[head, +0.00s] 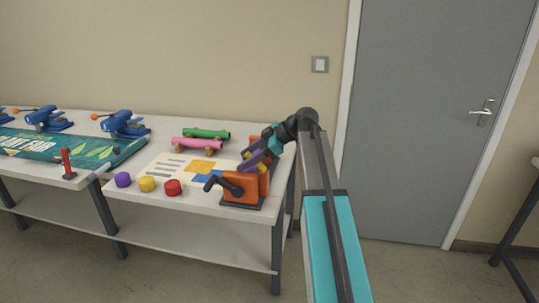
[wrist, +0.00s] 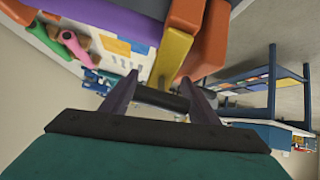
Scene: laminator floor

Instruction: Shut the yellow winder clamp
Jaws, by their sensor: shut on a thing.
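The winder (head: 240,188) is an orange block with a black crank, at the right end of the table in the head view. Its yellow clamp (wrist: 172,55) shows in the wrist view as a yellow arm between orange parts, leading down to a dark crossbar (wrist: 160,98). My gripper (wrist: 160,100) has its two purple fingers on the crossbar, one near each end, shut on it. In the head view my gripper (head: 256,157) is at the winder's back side and partly hides the clamp. I cannot tell how far the clamp is tilted.
A pink roll (head: 198,144) and a green roll (head: 207,133) lie behind a printed sheet (head: 180,169). Purple, yellow and red knobs (head: 172,187) line the table's front edge. Blue devices (head: 125,123) and a green banner (head: 70,147) are at left. A grey door (head: 430,110) is at right.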

